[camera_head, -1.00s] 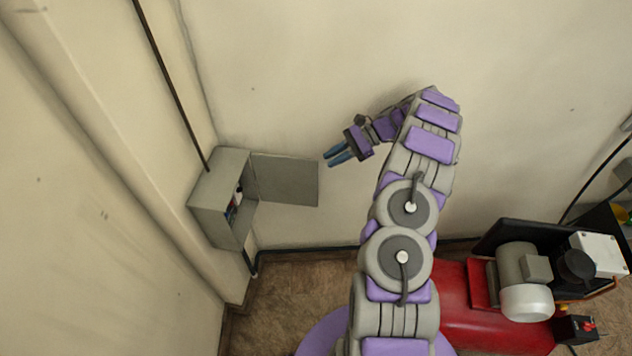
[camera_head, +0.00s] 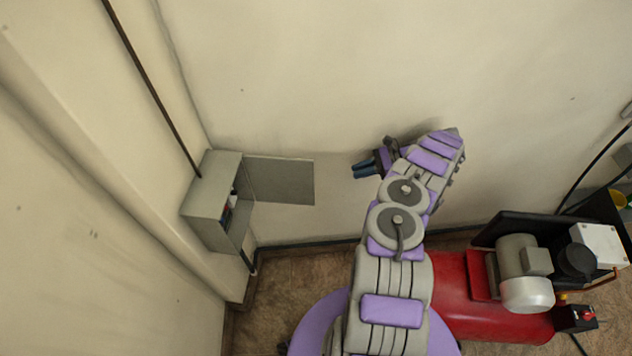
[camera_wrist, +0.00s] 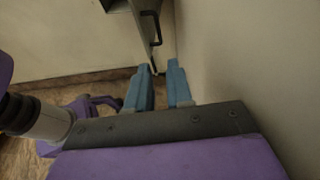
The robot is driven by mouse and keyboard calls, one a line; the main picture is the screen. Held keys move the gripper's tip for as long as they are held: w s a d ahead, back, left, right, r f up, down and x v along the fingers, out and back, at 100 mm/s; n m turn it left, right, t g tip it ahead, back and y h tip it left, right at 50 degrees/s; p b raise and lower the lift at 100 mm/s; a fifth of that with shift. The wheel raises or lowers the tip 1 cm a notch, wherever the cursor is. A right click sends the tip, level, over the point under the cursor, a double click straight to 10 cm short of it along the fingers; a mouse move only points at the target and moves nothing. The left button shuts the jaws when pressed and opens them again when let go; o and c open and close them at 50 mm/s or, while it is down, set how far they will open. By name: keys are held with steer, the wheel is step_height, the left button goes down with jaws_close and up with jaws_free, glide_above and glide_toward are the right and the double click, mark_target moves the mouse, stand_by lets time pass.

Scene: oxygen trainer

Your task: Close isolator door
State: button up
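The isolator is a grey box (camera_head: 207,208) on the left wall near the corner, with its front open and a few dark, red and blue parts showing inside. Its flat grey door (camera_head: 280,181) stands swung open to the right, close along the back wall. My gripper (camera_head: 356,168) is right of the door's free edge, apart from it, near the back wall. Its two blue fingers are spread with nothing between them; the wrist view also shows this gap (camera_wrist: 161,78). The wrist view shows part of the grey box (camera_wrist: 118,5) at the top, partly cut off.
A red compressor (camera_head: 478,300) with a grey motor (camera_head: 524,255) stands on the floor at right. A dark conduit (camera_head: 150,85) runs up the left wall from the box. The back wall (camera_head: 400,70) is close beside my gripper. Brown floor (camera_head: 285,290) is clear below the box.

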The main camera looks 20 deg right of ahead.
mark_target(312, 185)
steer(key=b+x, duration=0.1)
steer(key=x, duration=1.6)
steer(key=shift+a+r+b, duration=0.2)
steer(key=shift+r+b, duration=0.1)
steer(key=shift+b, duration=0.1)
steer(key=shift+d, duration=0.2)
steer(key=c, duration=0.3)
steer(key=shift+s, duration=0.1)
jaws_close()
steer(key=shift+a, duration=0.35)
steer(key=shift+a+r, duration=0.1)
steer(key=shift+a, duration=0.05)
